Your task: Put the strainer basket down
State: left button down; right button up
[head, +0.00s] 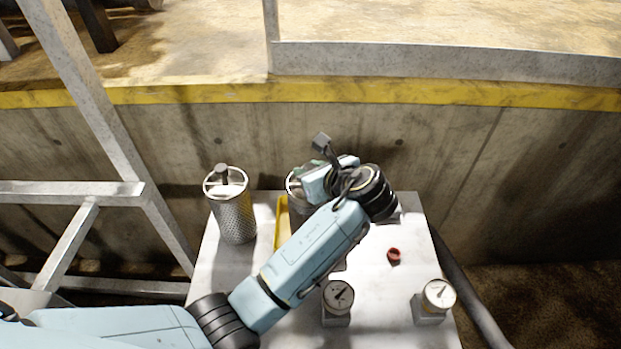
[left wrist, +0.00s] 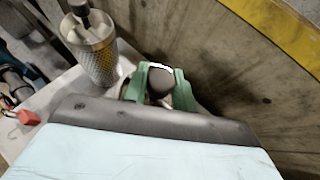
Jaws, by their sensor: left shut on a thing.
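My left gripper (head: 308,171) is over the back of the white table. In the left wrist view its green fingers (left wrist: 160,84) are shut on a dark round knob (left wrist: 160,83). The strainer basket (head: 299,209) under it is a grey metal cylinder, mostly hidden behind my gripper and arm. I cannot tell whether its base touches the surface. A second perforated metal basket (head: 236,213) with a dark knob stands upright at the table's back left. It also shows in the left wrist view (left wrist: 96,52). My right gripper is not in view.
A yellow tray (head: 282,226) lies between the baskets, partly hidden by my arm. A red part (head: 394,257) and two gauges (head: 338,297) (head: 438,295) are on the white table (head: 222,283). A concrete wall (head: 480,150) rises behind; grey railing (head: 120,140) stands at left.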

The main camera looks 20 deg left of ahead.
pick_arm(q)
notch_tip(320, 180, down, 2)
jog(key=shift+f, duration=0.1)
jog(key=c, duration=1.1)
grip_release()
jog(key=shift+f, duration=0.15)
jog(key=shift+c, duration=0.2)
jog(key=v, duration=1.2)
jog(key=shift+s, duration=0.1)
